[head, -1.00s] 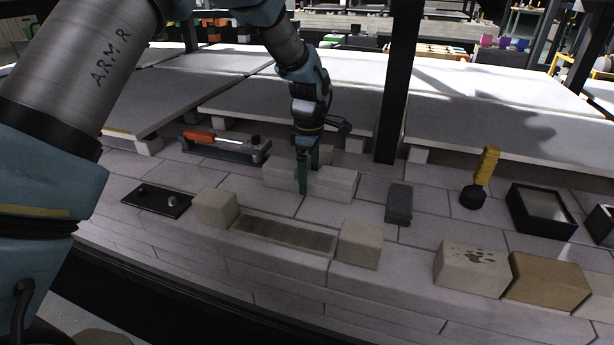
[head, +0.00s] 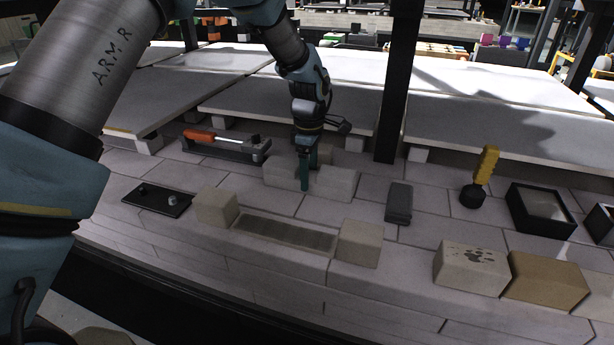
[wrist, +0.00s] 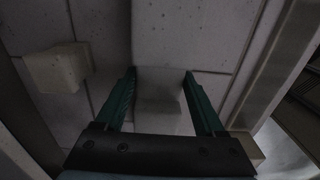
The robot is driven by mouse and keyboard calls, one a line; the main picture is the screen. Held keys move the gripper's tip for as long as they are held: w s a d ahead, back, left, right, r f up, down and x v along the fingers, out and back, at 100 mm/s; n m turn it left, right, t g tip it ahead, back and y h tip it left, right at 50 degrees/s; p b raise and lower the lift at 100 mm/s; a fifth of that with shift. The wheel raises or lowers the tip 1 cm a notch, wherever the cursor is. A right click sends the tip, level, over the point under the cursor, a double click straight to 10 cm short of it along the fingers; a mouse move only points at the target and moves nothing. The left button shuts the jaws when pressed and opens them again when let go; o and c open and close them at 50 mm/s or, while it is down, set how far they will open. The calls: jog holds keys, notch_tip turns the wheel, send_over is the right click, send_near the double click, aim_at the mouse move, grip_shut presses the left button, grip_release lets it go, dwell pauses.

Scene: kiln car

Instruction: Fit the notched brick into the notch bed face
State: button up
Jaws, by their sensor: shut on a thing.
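Pale grey brickwork that looks like the notched brick (head: 336,183) stands on the paved deck, just behind the bed. My gripper (head: 305,180) points down at its middle, with its green fingers shut on it. The fingers cover the middle, so I cannot tell the notch's shape. In the wrist view a pale block (wrist: 158,88) lies between the two fingers (wrist: 160,98). The notch bed face (head: 285,234) is a dark, shallow strip in front of the gripper. It lies between a left end block (head: 216,207) and a right end block (head: 360,243).
A dark grey block (head: 398,202) lies right of the gripper. A black plate (head: 157,198) lies left. A tray with an orange-handled tool (head: 225,147) is behind left. A black post (head: 398,80) rises behind. Stained (head: 472,268) and brown (head: 547,281) blocks stand front right.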

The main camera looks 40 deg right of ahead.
grip_shut()
jog(key=shift+r+p, duration=0.45)
jog(key=shift+r, duration=0.1)
dwell(0.5)
jog(key=shift+r+p, duration=1.4)
jog(key=shift+r, duration=0.25)
